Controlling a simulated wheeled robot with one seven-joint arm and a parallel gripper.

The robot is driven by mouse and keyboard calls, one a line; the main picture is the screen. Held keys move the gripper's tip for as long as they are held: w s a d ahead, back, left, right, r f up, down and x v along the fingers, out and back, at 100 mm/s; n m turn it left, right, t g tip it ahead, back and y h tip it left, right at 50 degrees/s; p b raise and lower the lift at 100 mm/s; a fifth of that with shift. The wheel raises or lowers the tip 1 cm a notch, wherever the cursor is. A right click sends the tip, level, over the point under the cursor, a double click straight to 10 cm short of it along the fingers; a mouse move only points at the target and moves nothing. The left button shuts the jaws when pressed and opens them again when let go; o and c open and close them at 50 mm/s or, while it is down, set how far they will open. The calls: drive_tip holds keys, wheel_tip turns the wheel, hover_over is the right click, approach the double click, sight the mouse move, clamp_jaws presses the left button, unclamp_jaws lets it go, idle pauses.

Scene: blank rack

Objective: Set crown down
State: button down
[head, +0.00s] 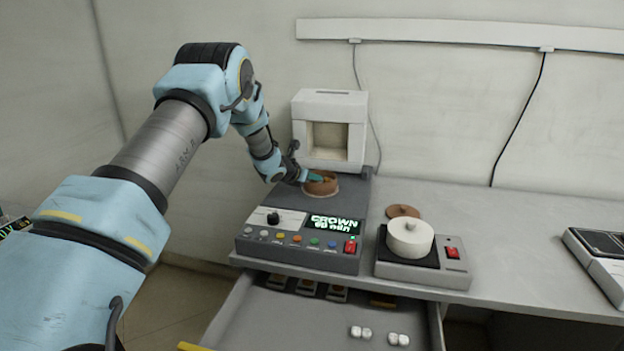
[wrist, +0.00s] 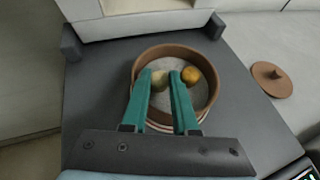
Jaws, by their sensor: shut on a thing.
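My gripper (wrist: 165,77) reaches down into a round brown dish (wrist: 207,112), its two teal fingers close together. It is shut on a small pale rounded thing (wrist: 160,82), which I take to be the crown; the fingers partly hide it. A small orange-gold piece (wrist: 193,76) shows inside the dish just right of the right finger. I cannot tell whether the pale piece touches the dish floor. In the head view my gripper (head: 312,177) is at the left rim of the dish (head: 325,188), and the crown is not visible there.
The dish sits on a grey unit (head: 300,252) whose display reads CROWN, before a pale chamber (head: 345,105). A brown lid (head: 403,211) lies behind a white pot (head: 410,238) on a smaller device. An open drawer (head: 300,325) holds white cubes. Counter space (head: 510,230) is clear at right.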

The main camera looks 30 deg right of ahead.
drive_tip(key=c, duration=1)
unclamp_jaws()
drive_tip(key=shift+s+a+f, duration=0.1)
drive_tip(key=shift+a+f, duration=0.1)
drive_tip(key=shift+f, duration=0.25)
drive_tip(key=shift+s+a+f, duration=0.1)
drive_tip(key=shift+a+f, duration=0.05)
drive_tip(key=shift+f, duration=0.3)
drive_tip(key=shift+o, duration=0.2)
drive_tip(key=shift+w+r, duration=0.1)
drive_tip(key=r+p, duration=0.1)
drive_tip(key=p, duration=0.2)
drive_tip(key=shift+r, duration=0.25)
drive_tip(key=b+v, duration=0.5)
drive_tip(key=v, duration=0.6)
drive_tip(key=shift+r, duration=0.4)
drive_tip(key=s+a+m+g+y, duration=0.1)
drive_tip(key=s+a+m+y, duration=0.2)
drive_tip(key=s+a+m, duration=0.5)
drive_tip(key=s+a+m+g+y, duration=0.1)
drive_tip(key=s+a+m+y, duration=0.3)
drive_tip(key=a, duration=1.6)
drive_tip(key=s+a+m+g+y, duration=0.2)
drive_tip(key=s+a+m+y, duration=0.1)
drive_tip(key=s+a+m, duration=0.9)
drive_tip(key=a+r, duration=0.1)
drive_tip(key=a, duration=0.2)
drive_tip(key=shift+m+y, duration=0.3)
drive_tip(key=shift+y, duration=0.1)
drive_tip(key=shift+w, duration=0.1)
